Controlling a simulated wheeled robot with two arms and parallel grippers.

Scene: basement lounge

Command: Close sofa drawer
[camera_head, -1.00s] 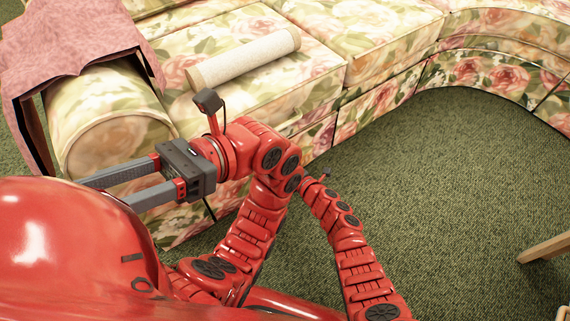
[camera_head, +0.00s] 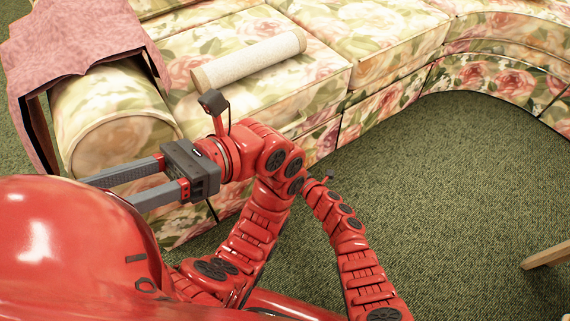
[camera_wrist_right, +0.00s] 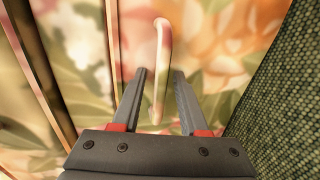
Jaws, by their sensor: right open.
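The floral sofa (camera_head: 390,38) fills the upper part of the head view. In the right wrist view a floral drawer front (camera_wrist_right: 215,50) is close up, with a slim upright floral handle (camera_wrist_right: 161,50) on it. My right gripper (camera_wrist_right: 159,78) is open, its two fingers on either side of the handle; I cannot tell whether they touch it. How far the drawer stands out cannot be told. My left gripper (camera_head: 106,192) is open and empty, pointing left in front of the sofa's rounded arm.
A pale bolster (camera_head: 250,62) lies on the sofa seat. A pink throw (camera_head: 75,42) hangs over the sofa arm at the left. A wooden leg (camera_head: 548,255) stands at the right edge.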

